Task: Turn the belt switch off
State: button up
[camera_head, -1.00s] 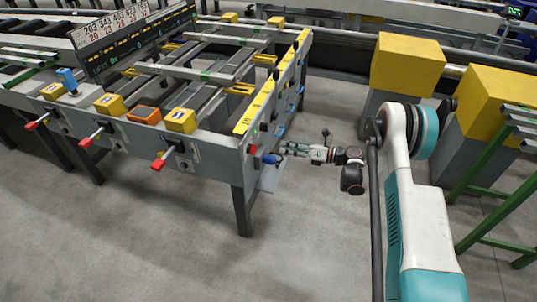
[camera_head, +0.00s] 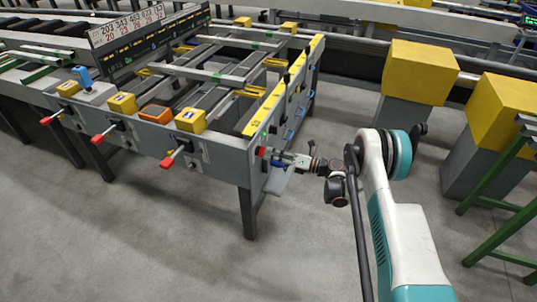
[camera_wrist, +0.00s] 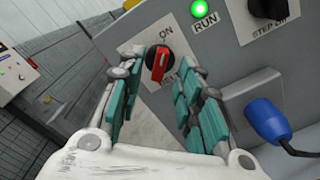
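The belt switch (camera_wrist: 159,62) is a red-and-black rotary knob on a grey panel, with "ON" printed above it and a partly hidden label below. Its red handle stands close to upright, tilted slightly. In the wrist view my gripper (camera_wrist: 158,82) is open, its teal-padded fingers on either side of the knob, with no contact visible. The lit green RUN lamp (camera_wrist: 201,9) is above right of the switch. In the head view my gripper (camera_head: 276,158) is at the right end face of the runout table (camera_head: 228,155); the knob is too small to make out surely there.
A black STEP OFF knob (camera_wrist: 272,7) and a blue plug (camera_wrist: 267,118) with a cable sit right of the switch. Yellow-topped grey blocks (camera_head: 418,72) stand right of the table. Red-tipped levers (camera_head: 168,161) stick out along the table front. Floor in front is clear.

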aim_at(260, 151)
jog(key=shift+x, duration=1.35)
jog(key=shift+c, duration=0.4)
grip_shut()
